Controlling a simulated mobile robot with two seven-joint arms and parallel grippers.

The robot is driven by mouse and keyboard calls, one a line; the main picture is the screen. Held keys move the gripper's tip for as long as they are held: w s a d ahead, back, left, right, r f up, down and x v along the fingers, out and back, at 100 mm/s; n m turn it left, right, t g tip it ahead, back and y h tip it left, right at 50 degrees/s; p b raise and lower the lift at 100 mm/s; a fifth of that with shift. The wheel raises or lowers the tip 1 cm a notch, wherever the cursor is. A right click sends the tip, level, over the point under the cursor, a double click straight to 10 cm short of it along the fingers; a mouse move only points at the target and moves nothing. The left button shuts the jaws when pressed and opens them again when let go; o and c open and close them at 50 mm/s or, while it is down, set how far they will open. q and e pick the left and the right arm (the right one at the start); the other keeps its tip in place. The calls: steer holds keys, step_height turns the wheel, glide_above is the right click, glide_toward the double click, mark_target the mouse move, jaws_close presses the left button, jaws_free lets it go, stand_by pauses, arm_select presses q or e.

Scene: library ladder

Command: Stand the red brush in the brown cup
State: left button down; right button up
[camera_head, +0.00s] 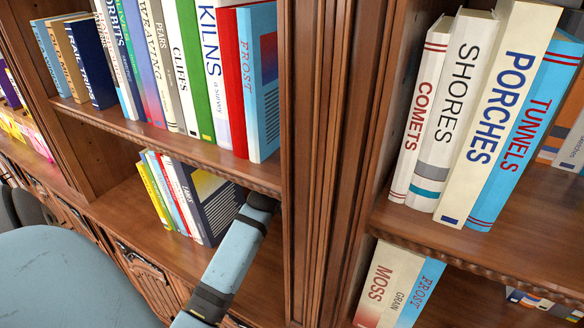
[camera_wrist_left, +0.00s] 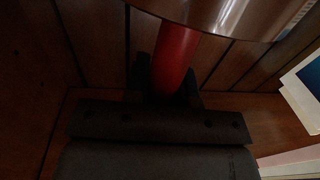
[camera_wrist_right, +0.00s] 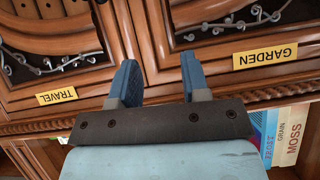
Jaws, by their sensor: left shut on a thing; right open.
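My left gripper (camera_wrist_left: 166,88) is shut on a red rod-shaped part in the left wrist view, which I take for the red brush (camera_wrist_left: 173,58). Its far end is hidden behind a glossy brown curved surface (camera_wrist_left: 225,12) at the top. I cannot tell whether that surface is the brown cup or part of the brush. In the head view an arm of mine reaches into the lower shelf, its gripper hidden. My right gripper (camera_wrist_right: 158,78) is open and empty in front of closed cabinet doors. The brown cup is not clearly visible in the head view.
The lower shelf (camera_head: 130,215) holds a row of books (camera_head: 205,195) left of my arm. An upper shelf board (camera_head: 180,148) with several books lies above it. A wooden upright (camera_head: 325,150) stands close on the right. Book edges (camera_wrist_left: 303,85) show right in the left wrist view.

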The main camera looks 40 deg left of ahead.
arm_select(q)
steer(key=shift+f, duration=0.3)
steer(key=c, duration=1)
jaws_free()
steer(key=shift+o, duration=0.2)
steer(key=shift+r, duration=0.2)
steer(key=v, duration=1.2)
